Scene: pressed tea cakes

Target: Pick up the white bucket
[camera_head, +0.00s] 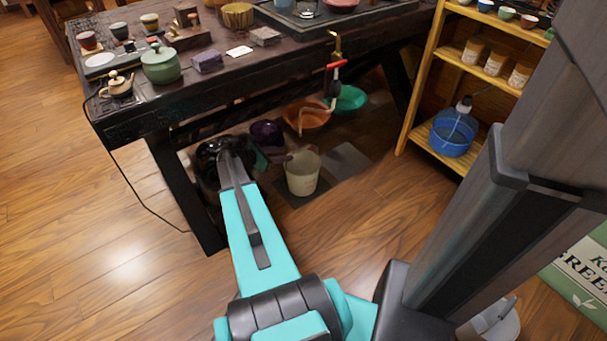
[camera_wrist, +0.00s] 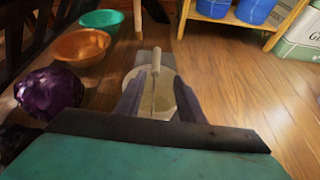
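The white bucket (camera_head: 303,176) stands upright on the floor under the dark table, on a dark mat. In the wrist view the bucket (camera_wrist: 168,94) is straight ahead, and a pale handle grip (camera_wrist: 156,59) rises above its rim with a thin line below it. My gripper (camera_wrist: 155,82) is open, its two dark fingers apart, one on each side of the handle line in the picture. In the head view the gripper (camera_head: 288,157) is at the bucket's upper left rim, partly hidden. I cannot tell whether the fingers touch the bucket.
An orange bowl (camera_head: 306,116), a green bowl (camera_head: 351,99) and a purple round thing (camera_head: 266,133) are under the table (camera_head: 140,118). A table leg (camera_head: 186,191) stands left of my arm. A wooden shelf (camera_head: 427,80) is at the right. The floor right of the bucket is clear.

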